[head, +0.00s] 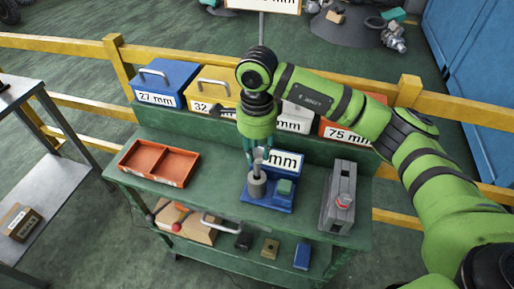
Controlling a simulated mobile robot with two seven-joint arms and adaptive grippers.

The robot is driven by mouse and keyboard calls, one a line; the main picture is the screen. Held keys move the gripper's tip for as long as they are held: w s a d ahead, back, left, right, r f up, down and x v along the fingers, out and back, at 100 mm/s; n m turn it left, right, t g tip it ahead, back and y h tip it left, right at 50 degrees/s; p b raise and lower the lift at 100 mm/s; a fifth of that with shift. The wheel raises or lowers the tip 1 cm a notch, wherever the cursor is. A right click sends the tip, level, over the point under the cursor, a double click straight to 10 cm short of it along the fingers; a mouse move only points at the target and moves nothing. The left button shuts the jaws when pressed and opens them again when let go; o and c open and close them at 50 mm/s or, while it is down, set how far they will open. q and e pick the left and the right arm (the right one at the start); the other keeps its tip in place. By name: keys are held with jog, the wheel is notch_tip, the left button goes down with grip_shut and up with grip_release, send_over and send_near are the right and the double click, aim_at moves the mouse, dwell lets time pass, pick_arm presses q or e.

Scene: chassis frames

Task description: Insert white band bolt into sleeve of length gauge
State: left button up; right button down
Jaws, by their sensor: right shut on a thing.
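The length gauge (263,199) is a blue base on the green bench, with an upright grey sleeve (257,188) and a green block on it. A white plate ending in "mm" stands just behind it. My right gripper (257,158) points down directly above the sleeve. It is shut on a small grey bolt (258,166), which stands upright at the sleeve's mouth. Its white band cannot be made out. I cannot tell whether the bolt's lower end is inside the sleeve or just above it. My left gripper is not in view.
An orange two-compartment tray (157,164) lies left and a grey device with a red part (341,198) stands right. Labelled boxes, blue 27 mm (167,82), yellow and orange (345,130), line the back shelf. Small blocks sit on the lower shelf. The bench between tray and gauge is clear.

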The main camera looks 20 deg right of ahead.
aim_at(257, 170)
jog(key=shift+b, duration=0.65)
dwell(0.7)
jog(key=shift+f+b, duration=3.7)
jog(key=shift+f, duration=0.25)
jog(key=c, duration=0.9)
grip_release()
jog(key=shift+o, duration=0.2)
notch_tip(257, 170, up, 12)
jog(key=shift+r, duration=0.1)
jog(key=shift+s, duration=0.1)
